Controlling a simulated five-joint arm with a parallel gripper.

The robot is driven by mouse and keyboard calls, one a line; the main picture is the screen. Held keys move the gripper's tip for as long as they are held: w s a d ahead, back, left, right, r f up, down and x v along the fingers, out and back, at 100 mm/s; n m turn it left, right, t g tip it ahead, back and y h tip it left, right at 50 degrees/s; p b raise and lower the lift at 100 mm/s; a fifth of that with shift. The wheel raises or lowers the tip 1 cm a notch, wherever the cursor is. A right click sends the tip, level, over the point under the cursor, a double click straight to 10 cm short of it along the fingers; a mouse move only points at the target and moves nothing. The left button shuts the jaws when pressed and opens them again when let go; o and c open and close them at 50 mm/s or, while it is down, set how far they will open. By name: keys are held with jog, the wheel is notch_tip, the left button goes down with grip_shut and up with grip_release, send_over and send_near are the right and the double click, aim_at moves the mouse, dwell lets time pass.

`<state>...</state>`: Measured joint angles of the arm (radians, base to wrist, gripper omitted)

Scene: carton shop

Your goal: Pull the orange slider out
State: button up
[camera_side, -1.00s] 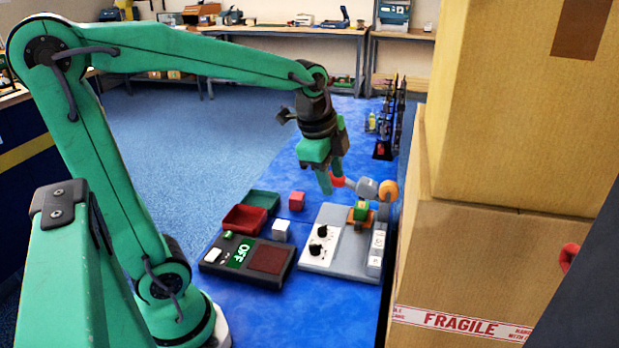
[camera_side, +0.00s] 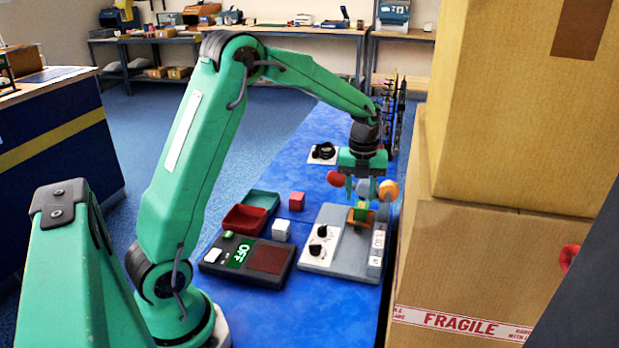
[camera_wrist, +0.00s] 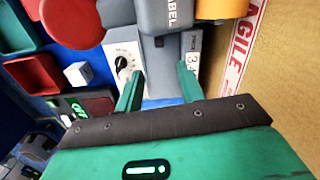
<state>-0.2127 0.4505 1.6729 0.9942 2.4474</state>
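The orange slider (camera_side: 351,217) is on the grey panel (camera_side: 336,262), with a green block (camera_side: 361,210) at it. My gripper (camera_side: 362,195) is above and just behind the slider in the side view, pointing down. Its two green fingers are apart, and I see nothing pinched between them. In the wrist view my gripper (camera_wrist: 159,74) is spread over the panel, with a white dial plate (camera_wrist: 126,62) beside the left finger. The slider is not clearly visible there; a grey piece marked LABEL (camera_wrist: 165,15) covers part of the panel.
A red disc (camera_side: 336,179) and an orange disc (camera_side: 388,190) flank my gripper. A box showing OFF (camera_side: 270,258), a white cube (camera_side: 281,228), a red cube (camera_side: 297,200) and a red tray (camera_side: 245,217) lie left. Cartons (camera_side: 480,250) stand close on the right.

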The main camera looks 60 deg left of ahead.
aim_at(358, 223)
jog(key=shift+w+a+f+m, duration=0.25)
jog(key=shift+f+m, duration=0.1)
jog(key=shift+f, duration=0.1)
jog(key=shift+w+a+f+m, duration=0.15)
jog(key=shift+w+f+m, duration=0.05)
jog(key=shift+f+m, duration=0.2)
jog(key=shift+f, duration=0.15)
jog(key=shift+f, duration=3.8)
grip_shut()
